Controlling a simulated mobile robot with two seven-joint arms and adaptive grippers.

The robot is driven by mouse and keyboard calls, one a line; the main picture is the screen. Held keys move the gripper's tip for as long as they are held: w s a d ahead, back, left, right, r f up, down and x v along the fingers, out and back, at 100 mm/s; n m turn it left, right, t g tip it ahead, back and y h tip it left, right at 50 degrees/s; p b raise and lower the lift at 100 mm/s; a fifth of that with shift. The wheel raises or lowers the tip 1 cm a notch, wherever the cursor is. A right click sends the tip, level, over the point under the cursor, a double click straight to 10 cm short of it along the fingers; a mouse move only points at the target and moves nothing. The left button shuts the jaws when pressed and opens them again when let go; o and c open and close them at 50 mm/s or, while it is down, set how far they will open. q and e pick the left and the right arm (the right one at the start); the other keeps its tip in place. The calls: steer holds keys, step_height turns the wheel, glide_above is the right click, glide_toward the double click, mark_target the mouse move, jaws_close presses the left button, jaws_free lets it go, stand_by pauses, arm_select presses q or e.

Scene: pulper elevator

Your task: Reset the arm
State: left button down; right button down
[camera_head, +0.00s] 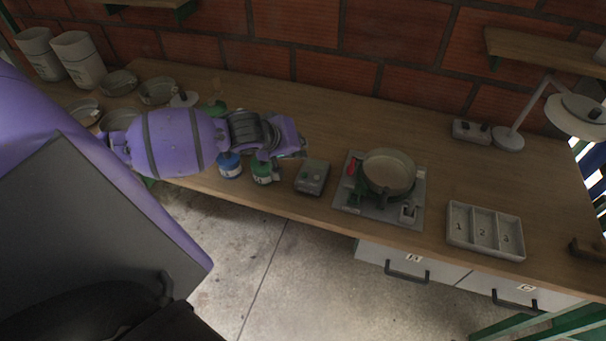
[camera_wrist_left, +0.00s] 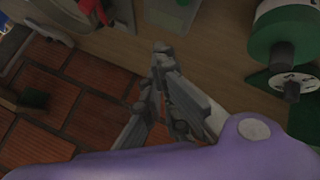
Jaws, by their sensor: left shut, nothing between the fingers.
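My left arm reaches in from the left in the head view, over the left part of the wooden bench. My left gripper (camera_head: 302,149) is at its end, above the bench and pointing right, near a small grey box. In the left wrist view the gripper's fingers (camera_wrist_left: 161,50) are together, with nothing held between them. The wooden bench top (camera_head: 320,115) also shows behind the fingers there. My right gripper is not in view.
Blue and green canisters (camera_head: 230,166) (camera_head: 263,171) stand below my arm. The grey box (camera_head: 312,177), a round pan (camera_head: 388,172) on a plate, and a numbered tray (camera_head: 485,231) lie rightward. A lamp (camera_head: 509,138) stands at the back right. A brick wall (camera_head: 330,40) bounds the bench.

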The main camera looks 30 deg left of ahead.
arm_select(q)
steer(key=shift+f, duration=0.1)
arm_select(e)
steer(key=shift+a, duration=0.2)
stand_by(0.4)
